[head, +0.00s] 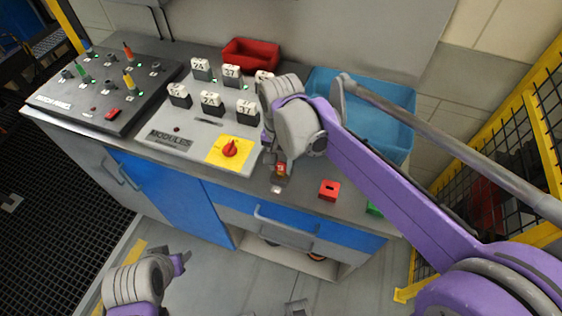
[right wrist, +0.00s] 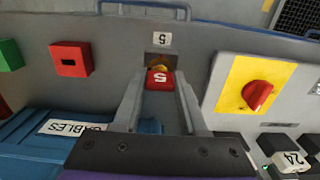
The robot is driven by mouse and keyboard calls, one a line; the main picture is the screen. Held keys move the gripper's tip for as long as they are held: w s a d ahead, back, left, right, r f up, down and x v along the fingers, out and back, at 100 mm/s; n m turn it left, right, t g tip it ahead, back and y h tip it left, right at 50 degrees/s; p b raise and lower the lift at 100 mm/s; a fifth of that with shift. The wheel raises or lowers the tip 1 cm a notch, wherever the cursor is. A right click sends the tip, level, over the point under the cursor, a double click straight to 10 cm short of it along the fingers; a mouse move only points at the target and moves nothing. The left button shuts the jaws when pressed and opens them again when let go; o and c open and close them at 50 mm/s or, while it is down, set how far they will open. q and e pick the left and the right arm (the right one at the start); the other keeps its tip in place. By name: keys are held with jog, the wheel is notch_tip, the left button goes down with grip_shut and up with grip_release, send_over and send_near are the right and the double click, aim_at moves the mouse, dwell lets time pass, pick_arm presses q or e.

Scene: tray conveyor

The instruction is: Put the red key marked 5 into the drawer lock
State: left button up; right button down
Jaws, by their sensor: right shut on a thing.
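The red key (right wrist: 158,79) shows a white 5 in the right wrist view, upside down. My right gripper (head: 279,167) is shut on it, one finger on each side. The drawer lock (right wrist: 161,62) is directly beyond the key, with a white label 5 (right wrist: 162,40) beside it. A bit of yellow shows between the key's head and the lock; I cannot tell how deep the key is. In the head view the key (head: 281,171) is small and partly hidden. My left gripper (head: 183,259) hangs low in front of the cabinet; its fingers are unclear.
A red block with a slot (head: 329,190) and a green block (head: 375,209) stand right of the lock. A yellow plate with a red rotary switch (head: 231,148) is to its left. Numbered modules (head: 211,103), a red bin (head: 251,53) and a blue bin (head: 384,101) are behind.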

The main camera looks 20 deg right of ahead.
aim_at(281, 163)
pick_arm(q)
jog(key=shift+s+f, duration=0.1)
jog(key=shift+f, duration=0.15)
pick_arm(e)
jog(key=shift+f, duration=0.35)
jog(key=shift+c, duration=1.8)
grip_release()
jog(key=shift+r, duration=0.1)
pick_arm(q)
jog(key=shift+r, duration=0.55)
pick_arm(e)
notch_tip(281, 163, up, 11)
jog(key=shift+f, duration=0.15)
